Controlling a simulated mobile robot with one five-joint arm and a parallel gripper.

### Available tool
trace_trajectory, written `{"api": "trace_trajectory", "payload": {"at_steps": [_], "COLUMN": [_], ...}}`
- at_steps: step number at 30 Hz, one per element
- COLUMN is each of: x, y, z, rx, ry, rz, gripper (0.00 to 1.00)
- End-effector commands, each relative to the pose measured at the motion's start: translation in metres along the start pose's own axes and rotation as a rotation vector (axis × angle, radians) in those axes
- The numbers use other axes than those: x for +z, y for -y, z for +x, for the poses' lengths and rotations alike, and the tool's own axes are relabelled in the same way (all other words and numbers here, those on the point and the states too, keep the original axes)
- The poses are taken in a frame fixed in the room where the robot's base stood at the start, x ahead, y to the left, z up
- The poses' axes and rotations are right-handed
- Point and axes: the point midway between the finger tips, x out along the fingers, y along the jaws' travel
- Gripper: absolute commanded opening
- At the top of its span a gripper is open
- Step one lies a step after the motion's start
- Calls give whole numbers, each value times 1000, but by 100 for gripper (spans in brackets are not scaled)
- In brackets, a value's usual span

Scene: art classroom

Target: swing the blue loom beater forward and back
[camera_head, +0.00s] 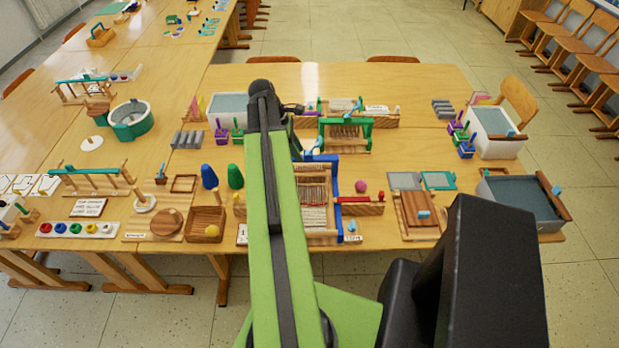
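The blue loom beater (333,185) is a blue upright frame with a bar across the loom, standing on the middle table. The loom (313,212) is wooden, with pale and red threads stretched across it. My green arm reaches over the table and covers the left part of the loom and beater. A small dark part of my gripper (293,108) shows beside the arm's far end, above and left of the beater in the picture. Its fingers cannot be made out, nor whether it touches anything. A similar loom with a green beater (346,122) stands behind.
A red-topped wooden piece (359,199) and a pink ball (361,186) are right of the blue beater. Blue and green cones (235,177) stand left of my arm. Grey tubs (521,197) are at right. Bare tabletop (420,150) lies right of the green loom.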

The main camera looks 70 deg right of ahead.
Motion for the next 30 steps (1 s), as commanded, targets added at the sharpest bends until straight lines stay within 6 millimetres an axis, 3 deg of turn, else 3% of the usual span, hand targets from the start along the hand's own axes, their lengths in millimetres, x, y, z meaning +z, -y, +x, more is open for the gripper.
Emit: {"api": "trace_trajectory", "payload": {"at_steps": [1,3,12,17,26,30], "x": [-4,-4,-2,-1,0,0], "y": [0,0,0,0,0,0], "z": [22,37,91,101,101,101], "rx": [0,-1,0,1,0,0], "ry": [0,0,0,0,0,0], "rz": [1,1,1,1,1,1], "gripper": [36,36,36,36,36,19]}}
